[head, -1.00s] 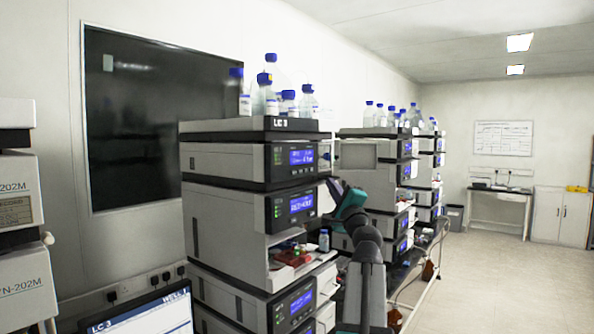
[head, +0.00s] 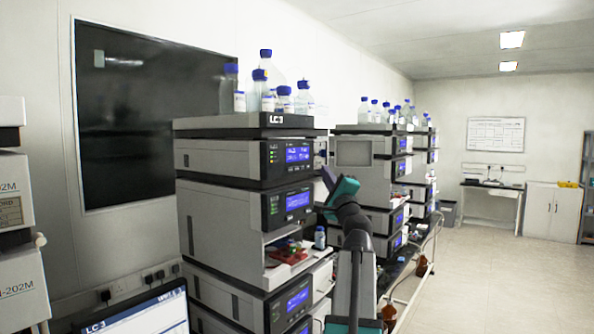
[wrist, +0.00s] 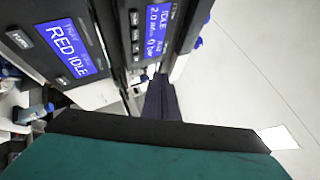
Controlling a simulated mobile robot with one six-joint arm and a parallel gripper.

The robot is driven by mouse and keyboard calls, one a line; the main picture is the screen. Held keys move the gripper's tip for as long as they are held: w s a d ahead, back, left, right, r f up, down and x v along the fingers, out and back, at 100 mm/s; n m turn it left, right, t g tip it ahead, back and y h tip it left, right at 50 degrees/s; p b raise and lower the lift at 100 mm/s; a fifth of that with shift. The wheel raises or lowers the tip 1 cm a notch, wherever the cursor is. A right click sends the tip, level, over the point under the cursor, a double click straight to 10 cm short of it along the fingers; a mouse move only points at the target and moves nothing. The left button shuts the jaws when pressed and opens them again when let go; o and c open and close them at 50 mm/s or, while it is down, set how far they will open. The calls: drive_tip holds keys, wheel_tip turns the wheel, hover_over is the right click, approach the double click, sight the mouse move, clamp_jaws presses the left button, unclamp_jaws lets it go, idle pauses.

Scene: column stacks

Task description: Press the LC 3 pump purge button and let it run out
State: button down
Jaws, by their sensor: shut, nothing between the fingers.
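The LC 3 stack (head: 225,158) stands left of centre, its label on the top tray. Its top module (head: 290,153) has a lit blue display and small keys. In the wrist view, a display reading 2.0 and IDLE (wrist: 157,30) appears to be the pump panel. Small keys (wrist: 135,35) sit beside it; I cannot tell which is purge. My gripper (head: 327,174) is beside the stack's right front edge, near the upper two modules. In the wrist view its dark fingers (wrist: 161,98) are together and empty, below the panel in the picture, apart from the keys as far as I can tell.
Blue-capped bottles (head: 284,100) stand on top of the stack. An open bay with a small vial (head: 320,238) lies below. More stacks (head: 375,180) stand behind. The floor (head: 490,270) at right is clear.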

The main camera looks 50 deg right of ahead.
approach(299, 163)
drive_tip(key=d+r, duration=0.2)
drive_tip(key=d, duration=0.1)
drive_tip(key=shift+w+a+f+b, duration=0.15)
drive_tip(key=shift+w+b, duration=0.1)
drive_tip(key=shift+w, duration=0.15)
drive_tip(key=shift+w+a+b, duration=0.15)
drive_tip(key=shift+w+b, duration=0.05)
drive_tip(key=shift+w, duration=0.15)
drive_tip(key=shift+w+b, duration=0.55)
drive_tip(key=shift+w, duration=0.3)
idle(2.6)
drive_tip(key=shift+s, duration=0.85)
drive_tip(key=shift+s, duration=0.1)
idle(0.3)
drive_tip(key=s, duration=0.5)
idle(0.4)
drive_tip(key=shift+w, duration=0.1)
idle(0.7)
